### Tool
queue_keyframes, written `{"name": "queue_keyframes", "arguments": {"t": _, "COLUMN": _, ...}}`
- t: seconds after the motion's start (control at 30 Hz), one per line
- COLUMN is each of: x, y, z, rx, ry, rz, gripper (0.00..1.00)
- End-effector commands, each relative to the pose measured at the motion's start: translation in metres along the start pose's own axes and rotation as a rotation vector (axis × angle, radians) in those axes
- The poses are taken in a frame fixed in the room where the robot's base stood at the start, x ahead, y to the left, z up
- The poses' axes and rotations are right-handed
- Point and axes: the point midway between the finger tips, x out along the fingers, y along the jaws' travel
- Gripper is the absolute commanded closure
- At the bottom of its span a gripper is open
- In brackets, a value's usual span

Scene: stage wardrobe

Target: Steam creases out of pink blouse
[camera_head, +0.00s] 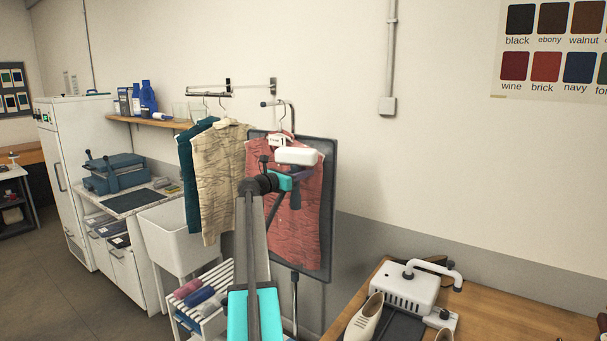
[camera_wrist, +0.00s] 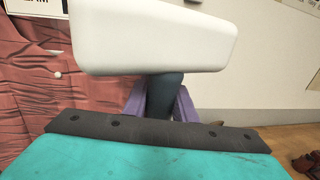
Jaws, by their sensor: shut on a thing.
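The pink blouse (camera_head: 308,222) hangs on a hanger in front of a dark upright board (camera_head: 328,165) in the head view. Dark crease marks run across its front. In the wrist view the blouse (camera_wrist: 35,95) fills the left side, with a button and creases showing. My gripper (camera_wrist: 160,105) is shut on the dark handle of a steamer with a white head (camera_wrist: 155,35). In the head view the steamer head (camera_head: 297,156) is in front of the blouse's upper part. I cannot tell whether it touches the cloth. My arm hides part of the blouse's left side.
A beige patterned garment (camera_head: 215,165) and a teal one (camera_head: 187,165) hang close to the left. A white sink (camera_head: 182,237) and slatted rack (camera_head: 207,290) stand below them. A wooden table (camera_head: 500,322) with a white machine (camera_head: 408,290) and shoes is at right.

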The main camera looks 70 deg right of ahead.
Motion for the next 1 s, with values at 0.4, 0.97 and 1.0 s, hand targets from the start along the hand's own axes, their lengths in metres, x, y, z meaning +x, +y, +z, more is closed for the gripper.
{"name": "queue_keyframes", "arguments": {"t": 0.4, "x": 0.000, "y": 0.000, "z": -0.007, "rx": -0.001, "ry": -0.002, "rz": 0.000, "gripper": 1.00}}
{"name": "queue_keyframes", "arguments": {"t": 0.97, "x": -0.001, "y": 0.000, "z": -0.027, "rx": 0.000, "ry": -0.002, "rz": 0.000, "gripper": 1.00}}
{"name": "queue_keyframes", "arguments": {"t": 1.0, "x": -0.001, "y": 0.000, "z": -0.028, "rx": 0.000, "ry": -0.002, "rz": 0.000, "gripper": 1.00}}
